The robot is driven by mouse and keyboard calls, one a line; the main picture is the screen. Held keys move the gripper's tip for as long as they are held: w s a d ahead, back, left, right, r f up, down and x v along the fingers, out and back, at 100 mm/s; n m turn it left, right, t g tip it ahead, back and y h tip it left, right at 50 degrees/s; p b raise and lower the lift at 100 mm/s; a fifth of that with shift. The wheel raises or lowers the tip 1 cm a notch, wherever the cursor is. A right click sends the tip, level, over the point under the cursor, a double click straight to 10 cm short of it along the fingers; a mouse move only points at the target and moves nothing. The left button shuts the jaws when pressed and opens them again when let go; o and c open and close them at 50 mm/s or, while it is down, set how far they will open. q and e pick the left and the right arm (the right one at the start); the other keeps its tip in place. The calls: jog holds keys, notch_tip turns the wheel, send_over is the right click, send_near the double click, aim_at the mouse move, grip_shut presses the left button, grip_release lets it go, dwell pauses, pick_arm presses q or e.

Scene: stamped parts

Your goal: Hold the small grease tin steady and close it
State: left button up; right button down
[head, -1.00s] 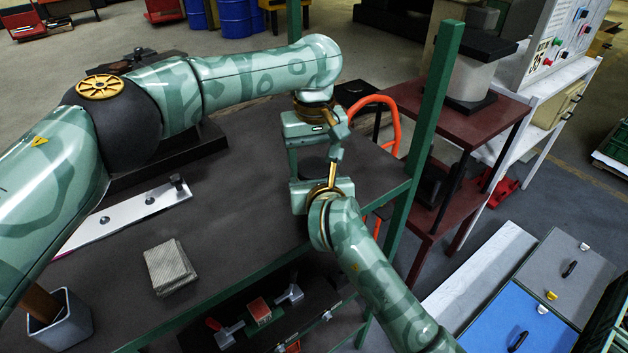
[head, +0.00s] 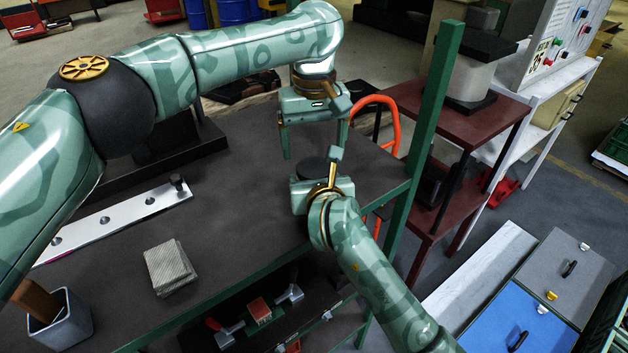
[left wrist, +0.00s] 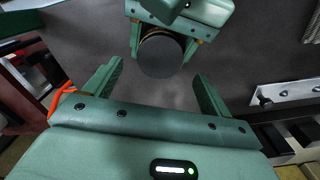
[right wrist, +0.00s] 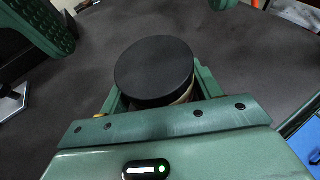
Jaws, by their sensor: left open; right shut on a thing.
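The small grease tin shows as a black round lid (right wrist: 155,70) over a tan-gold body (right wrist: 186,96) in the right wrist view. It is at the table's right end in the head view (head: 313,167). The lid lies on top of the body; I cannot tell whether it is fully seated. My right gripper (head: 318,184) is shut on the tin, its fingers on either side of the body. My left gripper (head: 315,146) is open and empty, raised above the tin, fingers pointing down. In the left wrist view the lid (left wrist: 160,56) lies just beyond its fingertips.
The dark table (head: 235,200) is mostly clear around the tin. A metal bar (head: 120,218), a stack of cloths (head: 169,268) and a grey cup (head: 62,322) are on the left.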

aim_at(314, 167)
pick_arm(q)
jog(key=shift+f, duration=0.1)
jog(key=shift+c, duration=0.4)
notch_tip(314, 167, up, 4)
jog(key=shift+d+f, duration=0.15)
dwell(0.3)
jog(key=shift+f, duration=4)
